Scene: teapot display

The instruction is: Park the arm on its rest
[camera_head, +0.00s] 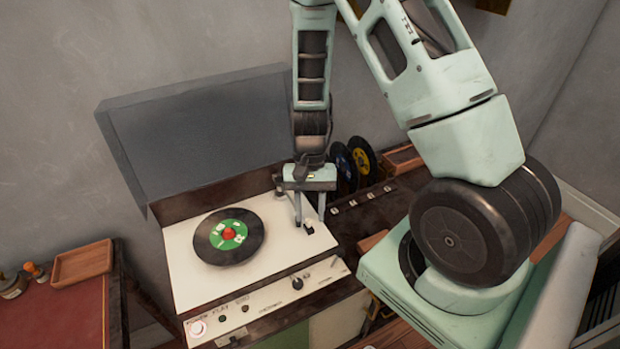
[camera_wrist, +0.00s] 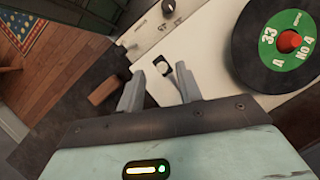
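A record player (camera_head: 190,290) has a white deck and a black record with a green label (camera_head: 213,251) lying on it. The record also shows at the upper right of the wrist view (camera_wrist: 252,68). A small white and black fitting (camera_head: 308,227) is at the right of the deck; it shows just beyond the fingertips in the wrist view (camera_wrist: 161,64). I cannot make out a long tone arm; part may be hidden by my gripper. My gripper (camera_head: 310,221) points down over this fitting, fingers apart (camera_wrist: 159,73). I cannot tell whether they touch it.
The grey lid (camera_head: 200,130) stands open behind the deck. Upright records (camera_head: 362,158) and a wooden tray (camera_head: 403,158) are at the back right. A control panel with knobs (camera_head: 297,283) runs along the front. A red-topped table (camera_head: 60,315) stands at left.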

